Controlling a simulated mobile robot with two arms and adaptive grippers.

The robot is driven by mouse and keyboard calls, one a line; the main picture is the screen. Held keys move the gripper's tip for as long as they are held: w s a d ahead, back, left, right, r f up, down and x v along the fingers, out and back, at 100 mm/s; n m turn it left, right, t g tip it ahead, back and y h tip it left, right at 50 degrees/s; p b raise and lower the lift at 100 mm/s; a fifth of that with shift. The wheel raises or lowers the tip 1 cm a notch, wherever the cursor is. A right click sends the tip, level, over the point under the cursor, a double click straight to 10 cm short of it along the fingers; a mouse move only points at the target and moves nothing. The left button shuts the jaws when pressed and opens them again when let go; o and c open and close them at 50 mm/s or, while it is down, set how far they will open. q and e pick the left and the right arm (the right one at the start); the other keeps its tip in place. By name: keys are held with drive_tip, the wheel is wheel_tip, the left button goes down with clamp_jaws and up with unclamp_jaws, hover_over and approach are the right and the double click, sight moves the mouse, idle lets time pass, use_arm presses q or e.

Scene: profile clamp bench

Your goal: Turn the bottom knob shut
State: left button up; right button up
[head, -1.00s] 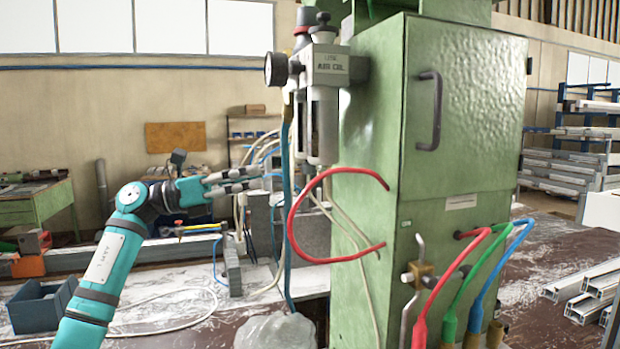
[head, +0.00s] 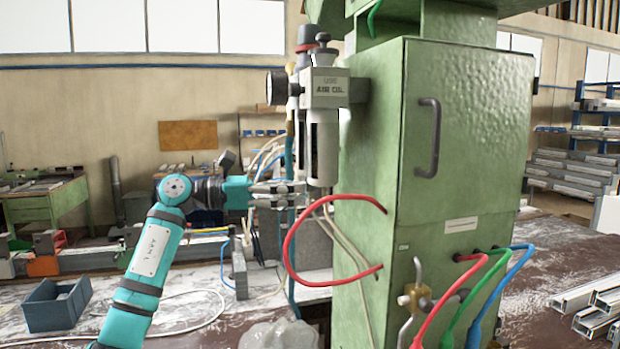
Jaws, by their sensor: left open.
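The air-oil unit (head: 325,85) with its round gauge is fixed to the left side of the green cabinet (head: 463,130). Its cylindrical bowl (head: 322,150) hangs below the block. A small knob-like end (head: 327,191) shows at the bowl's bottom, too small to tell how it is turned. My left gripper (head: 300,194) is open and empty, pointing right, with its fingertips just left of and close to the bowl's bottom end. I cannot tell whether they touch it. My right gripper is not in view.
A red hose (head: 290,240) loops out from the cabinet just below my left gripper. A blue hose (head: 291,270) hangs behind it. A brass valve (head: 412,300) and red, green and blue hoses are on the cabinet's lower front. A dark bin (head: 57,303) stands on the bench at left.

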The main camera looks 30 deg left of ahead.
sight(311, 189)
use_arm(q)
drive_tip(key=shift+p+x, duration=0.55)
drive_tip(key=shift+x, duration=1.45)
clamp_jaws()
